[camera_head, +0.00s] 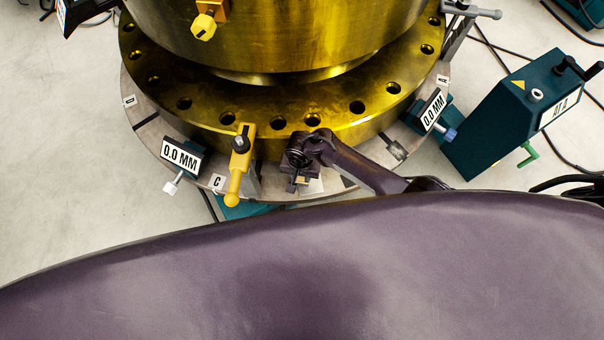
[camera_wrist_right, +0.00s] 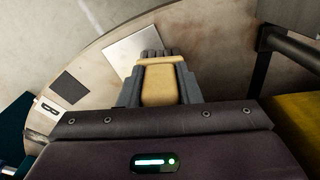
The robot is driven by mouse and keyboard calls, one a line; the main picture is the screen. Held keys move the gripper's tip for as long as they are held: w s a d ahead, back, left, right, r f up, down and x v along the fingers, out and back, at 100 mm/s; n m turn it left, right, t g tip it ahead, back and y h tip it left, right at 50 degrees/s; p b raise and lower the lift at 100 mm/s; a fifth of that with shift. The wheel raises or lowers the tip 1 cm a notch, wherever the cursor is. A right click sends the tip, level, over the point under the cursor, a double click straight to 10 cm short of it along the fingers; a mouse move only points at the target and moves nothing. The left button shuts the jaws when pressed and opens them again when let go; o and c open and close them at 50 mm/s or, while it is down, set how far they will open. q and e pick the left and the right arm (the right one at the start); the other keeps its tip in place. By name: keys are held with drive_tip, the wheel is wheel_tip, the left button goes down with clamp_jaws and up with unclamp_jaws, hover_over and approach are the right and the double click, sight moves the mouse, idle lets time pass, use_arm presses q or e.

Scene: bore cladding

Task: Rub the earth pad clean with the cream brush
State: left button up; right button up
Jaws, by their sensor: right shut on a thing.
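In the right wrist view the cream brush (camera_wrist_right: 160,84) is held between the two grey fingers of my right gripper (camera_wrist_right: 160,76). Its dark bristle end points away from the palm and overlaps the lower right corner of a bright grey square, which looks like the earth pad (camera_wrist_right: 127,46). I cannot tell whether the bristles touch it. In the head view my right gripper (camera_head: 297,181) is low over the ring table at the foot of the brass part. A small pale patch of the pad (camera_head: 313,187) seems to show beside it. The brush is mostly hidden there. My left gripper is out of view.
The large brass flange (camera_head: 290,125) stands just behind the gripper. A yellow clamp (camera_head: 241,165) is close on the left. Gauges reading 0.0 MM (camera_head: 181,155) sit on the ring's rim (camera_head: 150,128). A teal box (camera_head: 510,112) stands at the right.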

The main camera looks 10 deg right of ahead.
drive_tip(key=shift+d, duration=0.15)
drive_tip(key=shift+s+d+p, duration=0.1)
drive_tip(key=shift+d+p, duration=0.25)
drive_tip(key=shift+d, duration=0.5)
drive_tip(key=shift+a, duration=0.95)
drive_tip(key=shift+d, duration=0.15)
